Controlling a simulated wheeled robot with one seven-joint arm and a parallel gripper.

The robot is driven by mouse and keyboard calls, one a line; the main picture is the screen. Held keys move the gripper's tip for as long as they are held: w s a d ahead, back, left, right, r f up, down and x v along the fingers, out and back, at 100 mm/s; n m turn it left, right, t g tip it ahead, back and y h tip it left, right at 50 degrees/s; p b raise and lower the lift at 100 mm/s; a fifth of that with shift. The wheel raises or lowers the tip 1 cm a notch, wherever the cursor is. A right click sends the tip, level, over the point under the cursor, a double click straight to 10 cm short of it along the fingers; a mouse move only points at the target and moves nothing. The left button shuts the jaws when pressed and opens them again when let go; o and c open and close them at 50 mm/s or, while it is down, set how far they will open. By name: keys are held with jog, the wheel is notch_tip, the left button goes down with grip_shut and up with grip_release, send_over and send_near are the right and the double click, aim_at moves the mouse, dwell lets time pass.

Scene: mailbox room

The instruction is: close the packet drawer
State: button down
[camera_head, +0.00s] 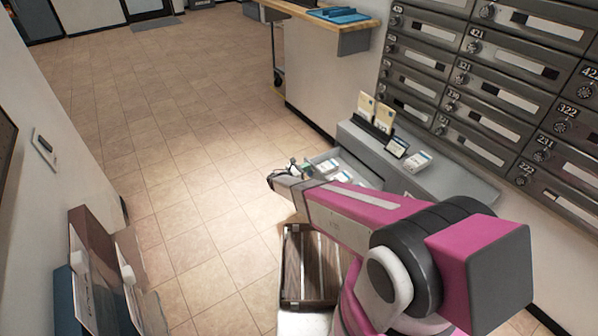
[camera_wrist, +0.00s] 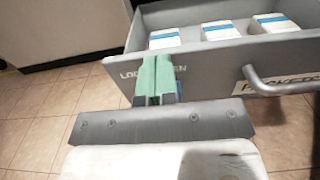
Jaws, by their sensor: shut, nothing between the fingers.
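The packet drawer (camera_wrist: 215,60) is a grey drawer standing open, with several white packets with blue bands inside. Its front has a curved metal handle (camera_wrist: 285,86) on the right and partly hidden lettering. In the head view the drawer (camera_head: 318,160) sticks out from the grey cabinet, partly hidden behind my arm. My gripper (camera_wrist: 155,78) has green fingertips pressed together with nothing between them. In the wrist view it overlaps the left part of the drawer front, left of the handle; I cannot tell whether it touches. In the head view my gripper (camera_head: 292,168) is beside the drawer's outer end.
The grey cabinet top (camera_head: 440,172) holds cards and a packet stack (camera_head: 411,162). Metal mailboxes (camera_head: 490,85) line the wall above. A slatted crate (camera_head: 312,268) stands below my arm. A wooden counter (camera_head: 330,22) is at the back. The tiled floor on the left is clear.

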jog(key=shift+w+d, duration=0.2)
jog(key=shift+d, duration=0.15)
jog(key=shift+w+d, duration=0.1)
jog(key=x, duration=2.1)
jog(key=shift+w, duration=0.15)
